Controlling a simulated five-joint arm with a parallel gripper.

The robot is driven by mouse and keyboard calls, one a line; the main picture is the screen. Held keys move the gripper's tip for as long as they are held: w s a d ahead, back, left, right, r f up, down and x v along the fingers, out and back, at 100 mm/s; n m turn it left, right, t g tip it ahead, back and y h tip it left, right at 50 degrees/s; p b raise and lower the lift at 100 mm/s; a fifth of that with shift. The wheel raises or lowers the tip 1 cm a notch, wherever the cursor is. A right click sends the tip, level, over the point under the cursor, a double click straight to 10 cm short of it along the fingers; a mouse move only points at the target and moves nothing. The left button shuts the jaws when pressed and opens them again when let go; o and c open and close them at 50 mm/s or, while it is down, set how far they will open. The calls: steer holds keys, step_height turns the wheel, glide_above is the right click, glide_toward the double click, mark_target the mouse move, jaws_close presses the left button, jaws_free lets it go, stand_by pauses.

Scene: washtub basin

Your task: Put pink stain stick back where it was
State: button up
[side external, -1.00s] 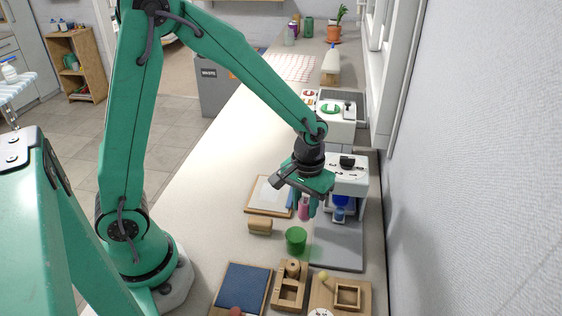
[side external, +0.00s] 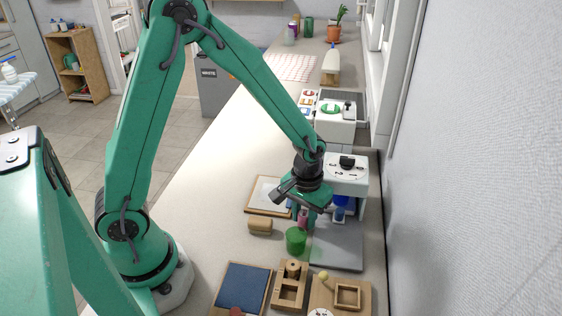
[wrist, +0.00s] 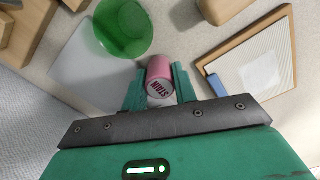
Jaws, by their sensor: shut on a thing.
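The pink stain stick (wrist: 159,70) is between the two green fingers of my gripper (wrist: 159,88) in the wrist view, with its labelled end facing the camera. My gripper (side external: 305,217) is shut on it. In the side view the pink stick (side external: 303,216) shows only in part beneath the gripper, behind the green cup (side external: 296,240) and near the left edge of the grey base plate (side external: 337,250). I cannot tell whether its lower end touches the surface.
The green cup also shows in the wrist view (wrist: 124,28). A framed board (side external: 262,208) and a wooden block (side external: 260,226) lie to the left. A white machine (side external: 347,172) with a blue part (side external: 340,206) stands close on the right. Wooden trays (side external: 291,292) are in front.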

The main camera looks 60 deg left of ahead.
mark_target(301, 213)
steer(key=shift+f, duration=0.15)
steer(key=o, duration=1)
step_height(301, 213, up, 12)
steer(key=shift+r, duration=0.2)
stand_by(0.5)
steer(key=shift+s+a+r+m+t, duration=0.65)
steer(key=shift+s+a+r+t, duration=0.35)
steer(key=shift+s+r, duration=0.95)
steer(key=shift+s+a+r+m+t, duration=0.6)
steer(key=shift+s+a+r+t, duration=0.6)
steer(key=shift+s, duration=1.3)
steer(key=shift+s+a+r+m+t, duration=0.65)
steer(key=shift+s+a+r, duration=0.15)
steer(key=shift+s+r, duration=1.3)
